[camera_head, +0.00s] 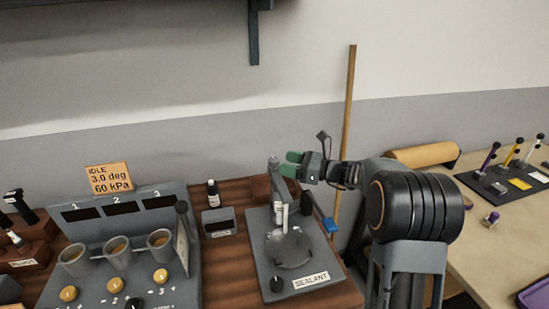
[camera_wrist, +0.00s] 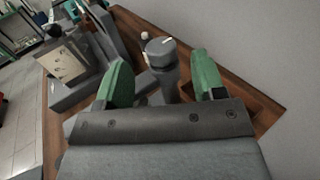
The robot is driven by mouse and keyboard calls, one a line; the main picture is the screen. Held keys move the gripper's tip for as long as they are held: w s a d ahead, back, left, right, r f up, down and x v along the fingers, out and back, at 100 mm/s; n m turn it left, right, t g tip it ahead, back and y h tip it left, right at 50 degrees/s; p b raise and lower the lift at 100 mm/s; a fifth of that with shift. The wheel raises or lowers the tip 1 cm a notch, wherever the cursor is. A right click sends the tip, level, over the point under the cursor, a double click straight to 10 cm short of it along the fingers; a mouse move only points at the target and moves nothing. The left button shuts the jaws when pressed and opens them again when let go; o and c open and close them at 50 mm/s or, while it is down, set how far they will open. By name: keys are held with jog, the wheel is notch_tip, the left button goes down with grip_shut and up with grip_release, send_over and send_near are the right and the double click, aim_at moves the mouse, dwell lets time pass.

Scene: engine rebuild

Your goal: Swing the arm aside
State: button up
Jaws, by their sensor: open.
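My gripper (camera_head: 293,163) has green finger pads and is at the upper end of the sealant stand in the head view, above the wooden bench. In the wrist view my gripper (camera_wrist: 165,82) is open, with one green finger on each side of a grey post with a round cap (camera_wrist: 161,52). I cannot tell whether the fingers touch it. My dark arm reaches in from the right in the head view.
A grey panel (camera_head: 115,275) with several cups and knobs stands left, under a sign reading IDLE, 3.0 deg, 60 kPa (camera_head: 109,178). A small black bottle (camera_head: 212,193) stands behind. A wooden pole (camera_head: 345,130) leans on the wall. A beige table (camera_head: 450,230) with a tool mat is right.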

aim_at(274, 159)
jog(key=shift+p+x, duration=0.4)
jog(key=shift+x, duration=2.2)
jog(key=shift+c, duration=0.3)
grip_shut()
